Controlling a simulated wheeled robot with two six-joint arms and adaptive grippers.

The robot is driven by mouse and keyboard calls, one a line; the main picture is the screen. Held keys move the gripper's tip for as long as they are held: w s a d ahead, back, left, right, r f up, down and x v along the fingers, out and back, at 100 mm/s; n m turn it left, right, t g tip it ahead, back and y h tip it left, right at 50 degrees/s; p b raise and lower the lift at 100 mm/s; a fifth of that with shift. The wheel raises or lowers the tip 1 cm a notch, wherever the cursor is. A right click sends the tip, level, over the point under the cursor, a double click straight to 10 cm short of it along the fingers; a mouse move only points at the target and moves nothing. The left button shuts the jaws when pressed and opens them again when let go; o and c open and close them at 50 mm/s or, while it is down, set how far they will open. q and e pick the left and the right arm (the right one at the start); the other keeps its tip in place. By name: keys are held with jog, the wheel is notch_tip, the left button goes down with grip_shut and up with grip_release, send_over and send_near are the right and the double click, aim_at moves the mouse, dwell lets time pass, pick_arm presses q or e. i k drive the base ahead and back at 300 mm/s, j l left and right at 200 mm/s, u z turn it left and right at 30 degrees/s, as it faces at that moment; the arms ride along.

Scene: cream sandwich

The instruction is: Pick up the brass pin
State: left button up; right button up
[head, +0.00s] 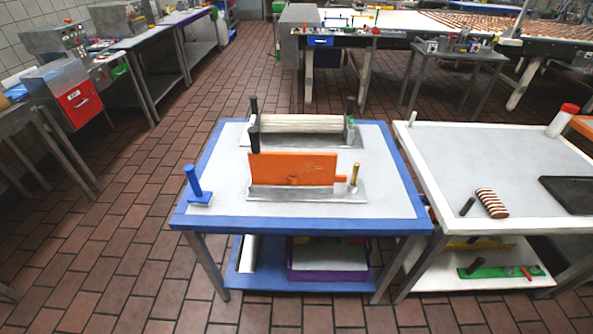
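The brass pin (354,175) is a small upright gold-coloured peg. It stands at the right end of a grey metal plate (300,193) on the blue-edged table (398,222). An orange upright panel (292,170) stands on the same plate, and its small orange tab reaches close to the pin; I cannot tell whether they touch. A black post (254,139) rises at the panel's left end. Neither of my grippers shows in the head view.
A cream roller (300,124) between black posts lies behind the panel. A blue-handled tool (195,184) stands at the table's left. A white-edged table (420,165) stands close on the right, with a striped sandwich stack (491,203) and a black tray (570,194). Brick floor (130,190) is clear on the left.

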aim_at(353, 182)
jog(key=i+l, duration=0.1)
jog(key=i, duration=0.95)
